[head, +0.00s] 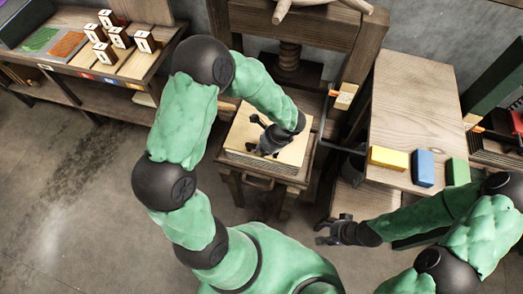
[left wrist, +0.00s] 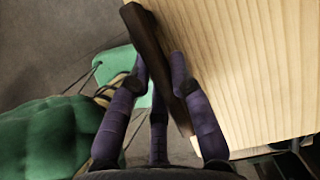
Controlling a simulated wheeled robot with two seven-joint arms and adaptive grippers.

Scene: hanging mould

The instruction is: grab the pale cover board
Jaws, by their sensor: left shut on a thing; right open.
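The pale cover board (head: 239,138) lies on top of a stack on the wooden press, in the middle of the head view. In the left wrist view the board (left wrist: 250,70) fills the right side, with plain wood grain and a dark brown strip (left wrist: 152,55) along its edge. My left gripper (head: 264,138) is over the board; in the wrist view its purple fingers (left wrist: 158,80) are on both sides of the dark strip, shut on it. My right gripper (head: 322,232) is open and empty, low and right of the press.
A wooden side table (head: 412,110) on the right holds a yellow block (head: 388,158), a blue block (head: 424,168) and a green block (head: 458,172). The press frame (head: 300,30) rises behind the board. A bench (head: 125,75) with several white-and-brown blocks stands at the left.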

